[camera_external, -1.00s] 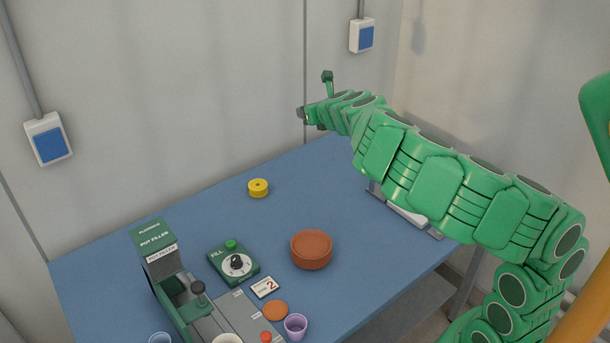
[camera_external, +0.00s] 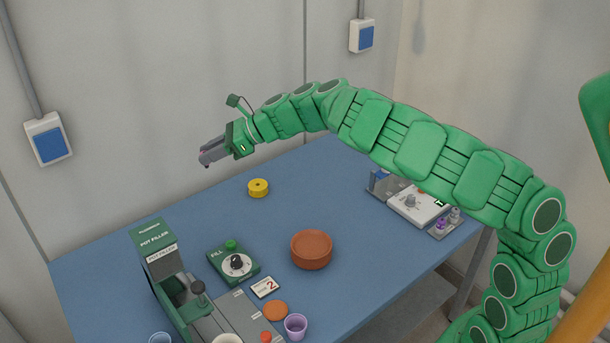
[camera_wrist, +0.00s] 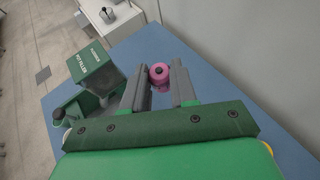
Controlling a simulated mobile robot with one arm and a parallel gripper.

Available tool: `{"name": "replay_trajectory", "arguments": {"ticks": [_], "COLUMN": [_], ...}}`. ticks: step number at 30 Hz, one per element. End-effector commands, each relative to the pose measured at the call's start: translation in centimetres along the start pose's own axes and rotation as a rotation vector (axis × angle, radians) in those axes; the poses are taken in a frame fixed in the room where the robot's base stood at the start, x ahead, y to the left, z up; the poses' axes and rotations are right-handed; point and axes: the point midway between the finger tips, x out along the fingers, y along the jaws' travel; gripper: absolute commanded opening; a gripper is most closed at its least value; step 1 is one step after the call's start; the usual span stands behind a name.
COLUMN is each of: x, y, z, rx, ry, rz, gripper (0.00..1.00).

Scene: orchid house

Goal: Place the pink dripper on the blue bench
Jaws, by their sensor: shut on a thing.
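My gripper (camera_external: 212,151) is above the back left part of the blue bench (camera_external: 200,220), left of my arm's wrist. In the wrist view, my gripper (camera_wrist: 159,82) is shut on the pink dripper (camera_wrist: 159,70), a small round piece with a dark centre, between the fingertips. In the external view only a small hint of pink shows at the fingertips; the dripper is mostly hidden there. The bench surface (camera_wrist: 210,85) lies beneath it in the wrist view.
A yellow spool (camera_external: 258,188) and stacked terracotta saucers (camera_external: 312,250) stand on the bench. The green pot filler (camera_external: 158,260), fill control box (camera_external: 233,263) and purple cup (camera_external: 296,326) are at the front left. A white device (camera_external: 418,206) sits at the right. The back left surface is clear.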

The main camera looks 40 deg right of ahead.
Motion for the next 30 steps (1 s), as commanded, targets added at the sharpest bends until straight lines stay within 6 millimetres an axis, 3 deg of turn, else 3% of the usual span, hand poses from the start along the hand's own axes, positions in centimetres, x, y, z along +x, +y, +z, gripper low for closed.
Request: {"name": "replay_trajectory", "arguments": {"ticks": [12, 21, 30], "x": [1.8, 3.1, 4.9], "y": [3.7, 3.7, 3.6], "z": [0.2, -2.4, -6.3], "rx": [-0.074, -0.071, -0.069], "ry": [0.001, 0.001, 0.001], "rz": [0.160, 0.157, 0.156], "gripper": [0.00, 0.00, 0.00]}}
